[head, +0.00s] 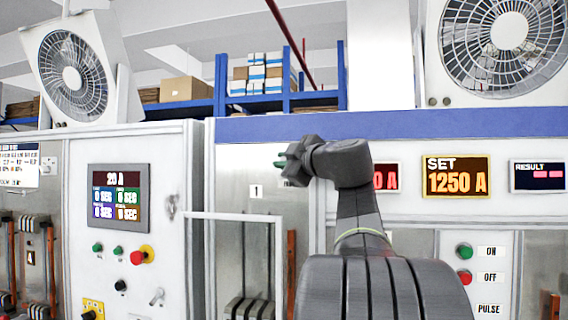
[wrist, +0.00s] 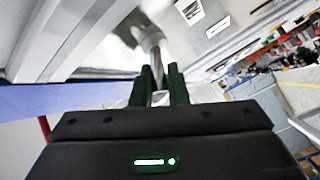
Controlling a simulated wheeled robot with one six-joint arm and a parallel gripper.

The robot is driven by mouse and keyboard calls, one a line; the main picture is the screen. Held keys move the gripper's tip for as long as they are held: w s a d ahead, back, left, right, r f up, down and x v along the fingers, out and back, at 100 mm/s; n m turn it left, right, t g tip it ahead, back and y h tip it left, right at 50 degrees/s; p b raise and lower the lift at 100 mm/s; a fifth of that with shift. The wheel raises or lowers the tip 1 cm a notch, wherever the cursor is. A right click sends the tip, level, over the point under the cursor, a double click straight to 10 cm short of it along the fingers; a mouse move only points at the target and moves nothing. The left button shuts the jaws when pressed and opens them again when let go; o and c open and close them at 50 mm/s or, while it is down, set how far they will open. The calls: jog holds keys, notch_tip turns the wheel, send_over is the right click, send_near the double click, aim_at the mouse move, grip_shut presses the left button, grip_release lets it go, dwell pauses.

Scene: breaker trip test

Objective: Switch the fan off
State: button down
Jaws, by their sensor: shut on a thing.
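My gripper (head: 286,163) is up at the metal panel (head: 258,160) in the middle of the head view, below the blue band. In the wrist view, the two dark green fingers of my gripper (wrist: 160,78) are shut on a shiny metal lever (wrist: 151,42) that stands out from the panel. The lever is hidden behind my gripper in the head view. A white box fan (head: 72,75) stands tilted on top of the left cabinet.
The left cabinet has a timer display (head: 117,198), buttons and a red knob (head: 140,256). A white frame (head: 228,217) stands out below my gripper. At right are a 1250 A display (head: 457,178) and ON and OFF buttons (head: 464,265). Boxes (head: 187,90) sit on a blue shelf behind.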

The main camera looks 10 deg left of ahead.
notch_tip(320, 180, down, 2)
jog(key=n+y+b, duration=0.2)
jog(key=n+b, duration=0.1)
jog(key=b, duration=0.1)
jog(key=n+y+b, duration=0.2)
jog(key=n+b, duration=0.1)
jog(key=b, duration=0.1)
jog(key=shift+s+f+t+y+b, duration=0.1)
jog(key=shift+f+t+y+b, duration=0.1)
jog(key=shift+t+y+b, duration=0.15)
jog(key=shift+r+n, duration=0.1)
jog(key=shift+n, duration=0.2)
jog(key=c, duration=1.7)
grip_release()
jog(key=b+v, duration=0.3)
jog(key=v, duration=1.1)
jog(key=shift+b, duration=0.4)
